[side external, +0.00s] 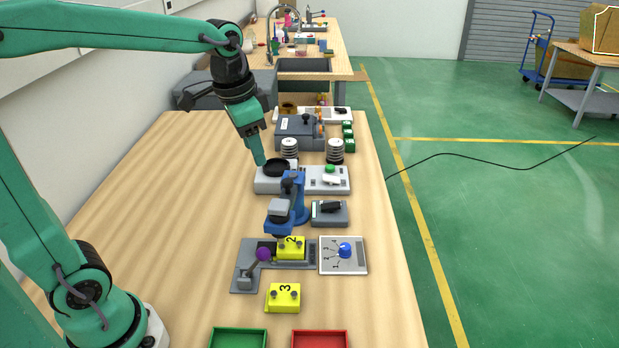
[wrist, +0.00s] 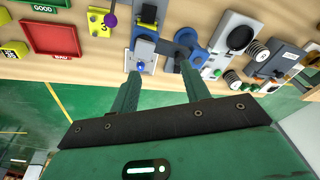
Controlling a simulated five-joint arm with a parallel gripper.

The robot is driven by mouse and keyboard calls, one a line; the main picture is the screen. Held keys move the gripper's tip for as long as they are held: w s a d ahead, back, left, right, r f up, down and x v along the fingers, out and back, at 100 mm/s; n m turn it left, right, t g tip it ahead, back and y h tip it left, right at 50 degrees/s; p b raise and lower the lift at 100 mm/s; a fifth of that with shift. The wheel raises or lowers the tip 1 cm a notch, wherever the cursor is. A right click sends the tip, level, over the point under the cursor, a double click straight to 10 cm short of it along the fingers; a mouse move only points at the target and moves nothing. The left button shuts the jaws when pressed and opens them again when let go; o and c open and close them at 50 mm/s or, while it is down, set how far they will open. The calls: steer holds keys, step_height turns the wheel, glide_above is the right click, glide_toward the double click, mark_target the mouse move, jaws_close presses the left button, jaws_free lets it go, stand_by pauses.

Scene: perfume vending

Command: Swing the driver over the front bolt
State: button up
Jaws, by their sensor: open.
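The driver is a blue stand with a grey-topped swing arm (side external: 282,212), and it also shows in the wrist view as a blue column (wrist: 187,38). The yellow block marked 2 (side external: 291,249) sits in a grey fixture (side external: 245,272) just in front of the driver. Dark bolts show on its top; which is the front bolt I cannot tell. A purple-knobbed lever (side external: 263,254) stands left of the block. My gripper (side external: 260,161) is open and empty, above and behind the driver, near the black dish. Its fingers (wrist: 158,70) show apart in the wrist view.
A second yellow block marked 3 (side external: 283,297) lies in front of the fixture. A blue-knob panel (side external: 344,255) is to its right. Green (side external: 238,338) and red (side external: 319,338) trays stand at the front. The left of the table (side external: 150,200) is clear.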

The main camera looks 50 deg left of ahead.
mark_target(288, 181)
steer(key=shift+w+a+f+m+g, duration=0.4)
steer(key=shift+w+f, duration=0.35)
steer(key=shift+w, duration=0.85)
steer(key=shift+w+a+f+m+g, duration=0.2)
steer(key=shift+w+f+m+g, duration=0.45)
steer(key=shift+w, duration=0.9)
steer(key=shift+w+a+f+m+g, duration=0.15)
steer(key=shift+w+a+f+m, duration=0.2)
steer(key=shift+w+f, duration=0.9)
steer(key=shift+w+r, duration=0.2)
steer(key=shift+w, duration=0.15)
steer(key=shift+f, duration=3.8)
jaws_close()
